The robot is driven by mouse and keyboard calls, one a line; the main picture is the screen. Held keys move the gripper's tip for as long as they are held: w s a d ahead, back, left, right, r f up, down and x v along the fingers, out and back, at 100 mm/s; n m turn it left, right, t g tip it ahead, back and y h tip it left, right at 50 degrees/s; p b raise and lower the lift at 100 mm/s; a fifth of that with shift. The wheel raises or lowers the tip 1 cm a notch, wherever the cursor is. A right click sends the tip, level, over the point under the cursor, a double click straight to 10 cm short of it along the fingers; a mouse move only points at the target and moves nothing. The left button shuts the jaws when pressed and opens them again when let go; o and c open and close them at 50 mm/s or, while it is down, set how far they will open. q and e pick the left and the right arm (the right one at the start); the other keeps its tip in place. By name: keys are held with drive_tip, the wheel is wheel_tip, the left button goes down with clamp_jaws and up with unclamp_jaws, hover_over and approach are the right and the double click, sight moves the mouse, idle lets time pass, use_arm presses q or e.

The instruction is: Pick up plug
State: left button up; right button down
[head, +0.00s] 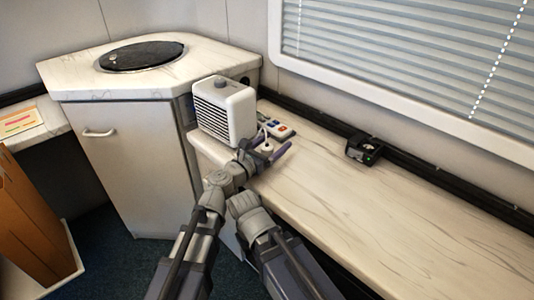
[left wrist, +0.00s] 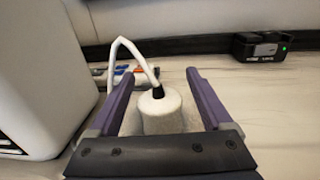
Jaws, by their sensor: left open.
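The plug (left wrist: 160,112) is a white round body with a black collar and a white cord that arches up and back. It stands on the counter between the two purple fingers of my left gripper (left wrist: 160,100), which is open with a gap on either side of the plug. In the head view the plug (head: 267,147) is small and partly hidden by my left gripper (head: 272,151), beside the white heater. My right gripper is not seen.
The white heater (head: 224,110) with a black grille stands close on the left. A power strip (head: 279,128) with coloured switches lies behind the plug. A black device (head: 364,149) with a green light sits further right. The marble-look counter (head: 400,205) is bare at right.

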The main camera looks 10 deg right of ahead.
use_arm(q)
drive_tip(key=shift+c, duration=0.3)
clamp_jaws()
drive_tip(key=shift+r, duration=0.1)
idle(0.4)
wheel_tip(320, 180, up, 10)
drive_tip(key=p, duration=1)
